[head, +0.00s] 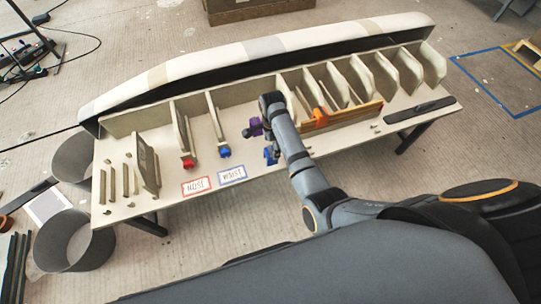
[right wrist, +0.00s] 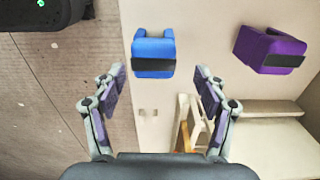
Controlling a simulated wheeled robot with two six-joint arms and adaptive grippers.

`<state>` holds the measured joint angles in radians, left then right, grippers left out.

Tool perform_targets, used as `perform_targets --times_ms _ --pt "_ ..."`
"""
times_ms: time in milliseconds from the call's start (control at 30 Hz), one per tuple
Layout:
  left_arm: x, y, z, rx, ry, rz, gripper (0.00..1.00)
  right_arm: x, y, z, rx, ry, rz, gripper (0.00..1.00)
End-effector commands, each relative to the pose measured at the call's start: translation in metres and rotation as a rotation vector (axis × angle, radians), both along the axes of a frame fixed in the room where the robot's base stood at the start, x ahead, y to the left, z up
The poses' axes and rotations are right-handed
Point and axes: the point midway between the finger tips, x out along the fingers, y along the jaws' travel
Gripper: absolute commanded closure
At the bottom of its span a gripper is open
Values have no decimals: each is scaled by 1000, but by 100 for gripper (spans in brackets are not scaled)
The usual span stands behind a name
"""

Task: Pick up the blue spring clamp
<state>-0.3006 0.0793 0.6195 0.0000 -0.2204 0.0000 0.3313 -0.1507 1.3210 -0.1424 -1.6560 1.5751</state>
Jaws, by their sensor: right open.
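A blue spring clamp (head: 270,157) lies on the bench near its front edge, partly beside my right arm. It also shows in the right wrist view (right wrist: 153,55), straight ahead of my right gripper (right wrist: 160,82). That gripper is open and empty, its two fingers spread, with the clamp beyond the fingertips and not between them. A second blue clamp (head: 224,151) sits at the front end of an upright panel, above the blue-framed label (head: 232,175). My left gripper is not in view.
A purple clamp (head: 256,127) lies close by, also in the right wrist view (right wrist: 270,50). A red clamp (head: 188,162) and an orange clamp (head: 320,118) are at other panels. Upright panels (head: 388,75) line the bench. A dark bar (head: 420,110) lies at right.

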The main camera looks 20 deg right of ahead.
Motion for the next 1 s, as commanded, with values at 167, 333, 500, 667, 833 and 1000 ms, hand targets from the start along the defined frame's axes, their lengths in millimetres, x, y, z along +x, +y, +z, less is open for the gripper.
perform_targets --times_ms 167,333,500,667,833,1000 --pt "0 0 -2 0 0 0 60 -1 1 -6 0 1 0 27" --pt "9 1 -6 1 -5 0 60 -9 9 -35 0 2 2 27" --pt "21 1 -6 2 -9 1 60 -8 8 -53 -1 0 1 27" --pt "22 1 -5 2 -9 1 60 -8 8 -53 0 -2 1 27" --pt "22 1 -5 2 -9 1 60 -8 8 -53 0 -1 1 42" --pt "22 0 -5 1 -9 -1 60 -8 8 -53 0 -1 1 65"
